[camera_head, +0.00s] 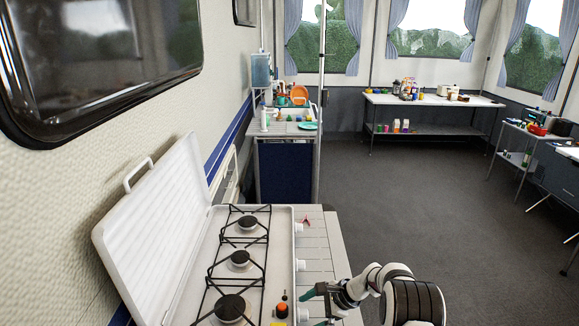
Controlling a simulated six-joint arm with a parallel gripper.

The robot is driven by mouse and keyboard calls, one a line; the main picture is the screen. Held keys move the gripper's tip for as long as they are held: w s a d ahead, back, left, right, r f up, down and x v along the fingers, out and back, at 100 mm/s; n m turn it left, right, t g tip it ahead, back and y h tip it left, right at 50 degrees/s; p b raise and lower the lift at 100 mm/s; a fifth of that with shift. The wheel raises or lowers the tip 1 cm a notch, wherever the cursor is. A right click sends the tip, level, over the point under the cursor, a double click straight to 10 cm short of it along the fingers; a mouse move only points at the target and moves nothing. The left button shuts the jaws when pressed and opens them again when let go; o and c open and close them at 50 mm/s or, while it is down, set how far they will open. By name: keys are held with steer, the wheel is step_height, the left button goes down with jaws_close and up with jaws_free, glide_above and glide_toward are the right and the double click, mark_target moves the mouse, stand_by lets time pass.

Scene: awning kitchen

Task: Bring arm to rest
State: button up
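My arm (385,283) reaches in from the lower right, bent, with its white and dark links over the right edge of the stove counter. My gripper (313,308) is at the bottom centre and points left. Its two teal fingers are apart, with no object visible between them. The lower finger is partly cut off by the bottom edge of the view.
A gas stove (240,262) with black grates and a raised white lid (158,235) is at left. A small black and orange item (282,309) stands close to the fingertips. White knobs (300,265) line the stove's right side. Grey floor (400,180) beyond is clear.

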steer(key=shift+c, duration=0.2)
steer(key=c, duration=1.4)
steer(key=shift+o, duration=0.2)
steer(key=t, duration=0.1)
steer(key=n+t, duration=0.1)
steer(key=shift+s+t, duration=0.2)
steer(key=shift+t, duration=0.1)
steer(key=o, duration=1.4)
steer(key=shift+f, duration=0.1)
steer(key=r+v, duration=0.1)
steer(key=v, duration=0.5)
steer(key=shift+w+a, duration=0.2)
steer(key=shift+r, duration=0.25)
